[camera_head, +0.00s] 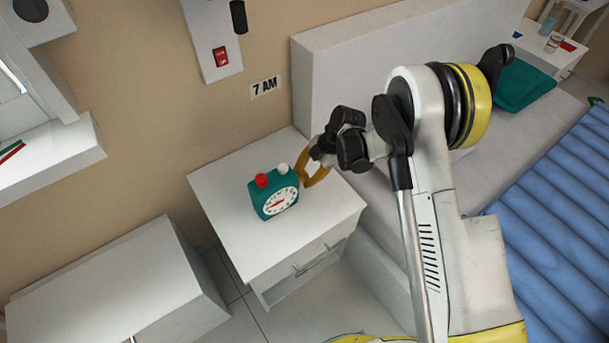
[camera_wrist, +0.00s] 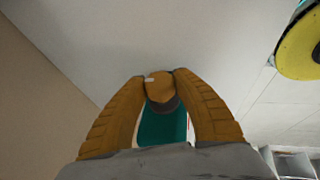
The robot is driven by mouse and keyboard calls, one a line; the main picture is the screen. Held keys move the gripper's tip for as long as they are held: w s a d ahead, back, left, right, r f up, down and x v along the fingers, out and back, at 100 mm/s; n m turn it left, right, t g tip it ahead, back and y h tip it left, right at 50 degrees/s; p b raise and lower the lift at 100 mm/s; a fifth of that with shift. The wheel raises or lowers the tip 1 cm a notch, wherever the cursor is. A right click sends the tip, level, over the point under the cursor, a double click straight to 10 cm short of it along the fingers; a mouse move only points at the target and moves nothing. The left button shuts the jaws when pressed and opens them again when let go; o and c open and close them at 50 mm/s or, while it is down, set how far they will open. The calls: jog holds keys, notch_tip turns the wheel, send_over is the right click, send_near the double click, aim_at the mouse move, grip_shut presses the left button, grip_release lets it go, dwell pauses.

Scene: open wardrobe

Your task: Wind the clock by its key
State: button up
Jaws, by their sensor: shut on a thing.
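The teal clock (camera_head: 274,196) stands on the white nightstand, its white dial with a red hand facing the camera. A red knob and a white knob sit on its top. My gripper (camera_head: 304,170) reaches in from the right to the back right side of the clock. In the wrist view, its orange fingers (camera_wrist: 159,80) are shut on the key (camera_wrist: 160,92), a small rounded piece of similar colour. The teal clock body (camera_wrist: 163,127) shows between the fingers behind it. In the head view the key is hidden by the fingers and the clock.
The nightstand top (camera_head: 228,185) is otherwise clear, with a drawer below. A "7 AM" sign (camera_head: 265,87) and a white panel with a red switch (camera_head: 220,56) are on the wall. A bed with a blue cover (camera_head: 560,210) lies right; a white cabinet (camera_head: 120,285) stands at lower left.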

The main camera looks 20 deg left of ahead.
jog(key=shift+f+m+g+h, duration=0.1)
jog(key=shift+m+g+h, duration=0.5)
jog(key=shift+g+h, duration=1.55)
jog(key=o, duration=1.2)
jog(key=v, duration=1.2)
jog(key=shift+a, duration=0.2)
